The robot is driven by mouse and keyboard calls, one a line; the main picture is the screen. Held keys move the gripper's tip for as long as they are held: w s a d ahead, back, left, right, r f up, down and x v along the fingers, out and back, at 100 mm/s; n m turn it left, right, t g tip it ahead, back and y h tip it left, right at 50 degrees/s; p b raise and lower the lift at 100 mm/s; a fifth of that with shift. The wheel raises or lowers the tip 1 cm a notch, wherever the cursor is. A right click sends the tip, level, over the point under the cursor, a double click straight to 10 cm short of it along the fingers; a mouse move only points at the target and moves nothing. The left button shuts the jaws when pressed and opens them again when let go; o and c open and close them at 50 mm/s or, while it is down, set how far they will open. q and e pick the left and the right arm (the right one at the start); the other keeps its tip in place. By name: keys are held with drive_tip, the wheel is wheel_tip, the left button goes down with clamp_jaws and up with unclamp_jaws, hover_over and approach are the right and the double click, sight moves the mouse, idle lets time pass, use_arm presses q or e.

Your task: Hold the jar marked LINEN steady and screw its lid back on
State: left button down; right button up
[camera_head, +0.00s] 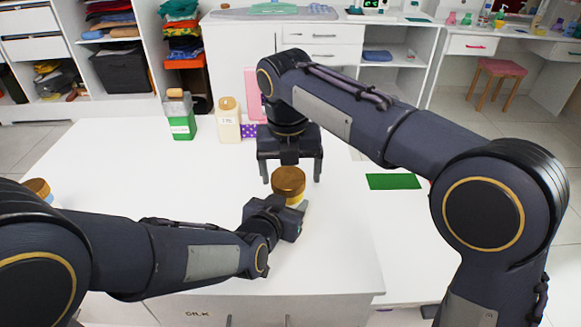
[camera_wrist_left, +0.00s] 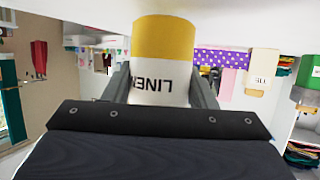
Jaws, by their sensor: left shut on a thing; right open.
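The jar marked LINEN (camera_wrist_left: 163,82) is white with a yellow band and appears upside down in the left wrist view. In the head view, its brown-gold lid (camera_head: 288,180) sits at the jar's top; whether it is threaded on cannot be told. My left gripper (camera_head: 287,207) is shut around the jar's body from the front, with a finger on each side. My right gripper (camera_head: 291,168) is open, pointing down, its fingers spread left and right of the lid and apart from it. The lid is hidden in the left wrist view.
A green box (camera_head: 181,120), a cream jar (camera_head: 228,124) and a purple dotted box (camera_head: 249,131) stand at the back of the white table (camera_head: 120,170). Another brown lid (camera_head: 37,187) shows at far left. A green mat (camera_head: 394,181) lies right. The table's middle left is clear.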

drive_tip(key=shift+d, duration=0.1)
drive_tip(key=c, duration=1)
drive_tip(key=m, duration=0.6)
drive_tip(key=shift+m, duration=0.3)
drive_tip(key=m, duration=0.7)
drive_tip(key=o, duration=1.1)
drive_tip(key=shift+s, duration=0.1)
drive_tip(key=shift+s+a+r, duration=0.1)
drive_tip(key=shift+a+r, duration=0.05)
drive_tip(key=shift+r, duration=1)
drive_tip(key=shift+a+r, duration=0.1)
drive_tip(key=shift+r, duration=1)
drive_tip(key=shift+c, duration=0.5)
